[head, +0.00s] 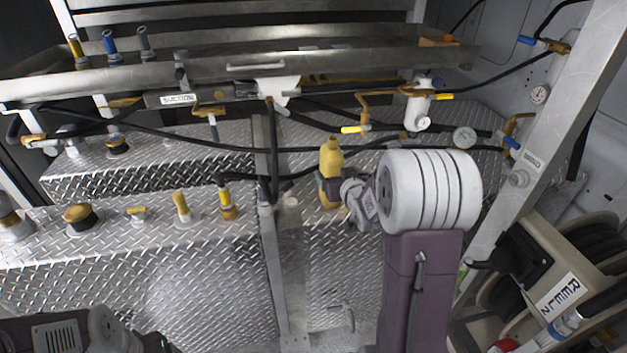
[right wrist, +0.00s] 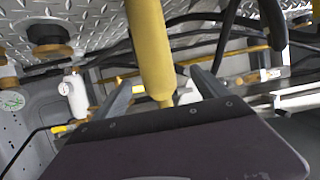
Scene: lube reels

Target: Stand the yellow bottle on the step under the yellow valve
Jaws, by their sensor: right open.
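The yellow bottle (head: 331,160) is upright with its narrow spout up, at the diamond-plate step (head: 350,212) right of the metal post. Its base appears to rest on the step near the front edge, though contact is hard to tell. A yellow valve handle (head: 354,129) is on the pipe above and just right of the bottle. My right gripper (head: 332,187) is at the bottle from the right. In the right wrist view the bottle (right wrist: 150,45) shows between the spread, open fingers (right wrist: 160,85). My left gripper is out of view.
A metal post (head: 268,170) stands left of the bottle. Black hoses (head: 330,149) and pipes run behind and above it. Several fittings with yellow and dark caps (head: 181,207) line the step on the left. A hose reel (head: 550,260) is at the right.

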